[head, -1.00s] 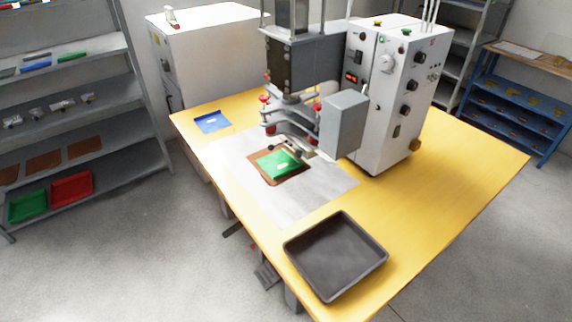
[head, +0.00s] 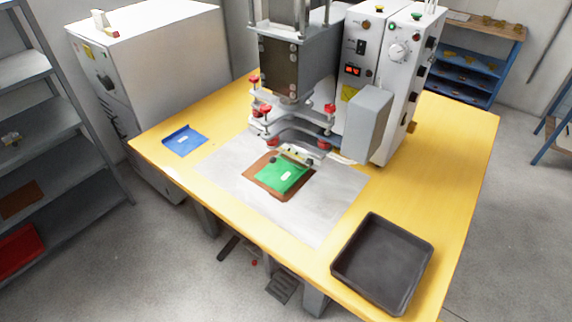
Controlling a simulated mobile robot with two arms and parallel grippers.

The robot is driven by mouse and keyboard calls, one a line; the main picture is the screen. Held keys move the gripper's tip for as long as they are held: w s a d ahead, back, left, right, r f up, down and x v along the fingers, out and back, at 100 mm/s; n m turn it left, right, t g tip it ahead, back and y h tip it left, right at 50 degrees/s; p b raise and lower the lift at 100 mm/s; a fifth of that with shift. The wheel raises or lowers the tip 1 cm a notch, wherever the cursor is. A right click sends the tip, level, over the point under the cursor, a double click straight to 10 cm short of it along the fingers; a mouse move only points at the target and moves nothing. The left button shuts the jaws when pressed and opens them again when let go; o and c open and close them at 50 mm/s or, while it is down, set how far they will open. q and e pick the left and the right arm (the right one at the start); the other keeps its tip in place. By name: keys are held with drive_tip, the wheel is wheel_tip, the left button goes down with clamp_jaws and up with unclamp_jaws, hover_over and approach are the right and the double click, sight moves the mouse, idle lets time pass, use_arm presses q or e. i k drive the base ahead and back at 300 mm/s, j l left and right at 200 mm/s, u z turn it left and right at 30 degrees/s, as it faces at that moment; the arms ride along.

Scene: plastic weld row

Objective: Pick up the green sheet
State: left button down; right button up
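The green sheet (head: 280,177) lies on a brown mat (head: 292,193) on the grey metal plate (head: 221,179) of the yellow table. It has a small white label. The welding press head (head: 290,135) hangs over its back edge, and part of that edge is hidden. Neither of my grippers shows in the head view.
A blue sheet (head: 185,140) lies at the table's left. A black empty tray (head: 382,262) sits at the front right corner. Grey shelves (head: 55,150) stand at the left.

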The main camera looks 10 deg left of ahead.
sight(281, 176)
drive_tip(key=i+j+z, duration=0.2)
drive_tip(key=j+z, duration=0.15)
drive_tip(key=j, duration=0.55)
drive_tip(key=j+z, duration=0.35)
drive_tip(key=j, duration=0.6)
drive_tip(key=j+z, duration=0.35)
drive_tip(key=j, duration=0.6)
